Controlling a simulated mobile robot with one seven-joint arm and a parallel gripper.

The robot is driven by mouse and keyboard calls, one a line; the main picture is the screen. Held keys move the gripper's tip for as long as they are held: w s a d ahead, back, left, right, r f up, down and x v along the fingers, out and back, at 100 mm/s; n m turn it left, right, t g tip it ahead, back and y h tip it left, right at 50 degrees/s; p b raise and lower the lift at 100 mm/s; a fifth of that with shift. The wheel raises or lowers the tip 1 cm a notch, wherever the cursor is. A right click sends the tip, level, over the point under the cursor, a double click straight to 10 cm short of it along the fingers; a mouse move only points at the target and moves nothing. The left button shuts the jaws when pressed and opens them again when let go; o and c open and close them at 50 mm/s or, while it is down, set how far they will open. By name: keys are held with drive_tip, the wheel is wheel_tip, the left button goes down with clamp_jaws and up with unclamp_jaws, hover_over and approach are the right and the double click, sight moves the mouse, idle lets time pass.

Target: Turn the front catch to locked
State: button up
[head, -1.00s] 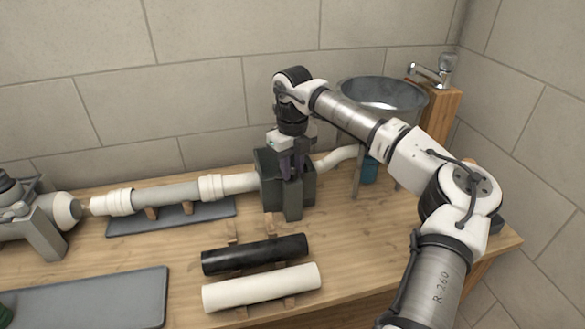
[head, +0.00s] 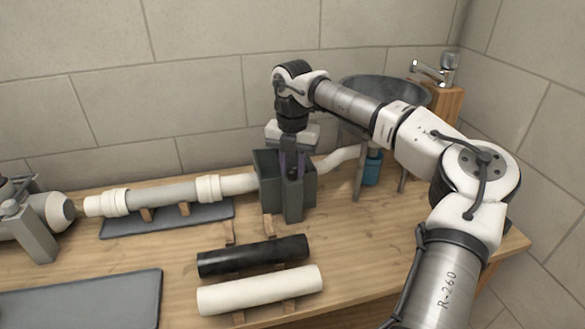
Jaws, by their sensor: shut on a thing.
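My gripper (head: 292,172) points down at the dark grey clamp block (head: 270,170) around the right part of the pipe run. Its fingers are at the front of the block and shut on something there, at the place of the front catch. The catch itself is hidden by the fingers, so I cannot tell its position. The block stands upright, with a grey post (head: 293,208) at its front. The white pipe (head: 238,184) enters the block from the left and a bent white pipe (head: 340,158) leaves it on the right.
A black pipe (head: 252,255) and a white pipe (head: 260,290) lie on wooden rests in front. A metal basin (head: 385,92) stands behind my arm, near a tap (head: 435,68). A grey machine (head: 30,225) is at the left. A grey mat (head: 85,300) lies front left.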

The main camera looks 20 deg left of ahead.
sight(292, 169)
drive_tip(key=shift+m+b, duration=0.35)
drive_tip(key=shift+m, duration=1.35)
drive_tip(key=o, duration=1)
wheel_tip(292, 169, up, 14)
drive_tip(key=shift+b, duration=0.3)
drive_tip(key=shift+f, duration=0.1)
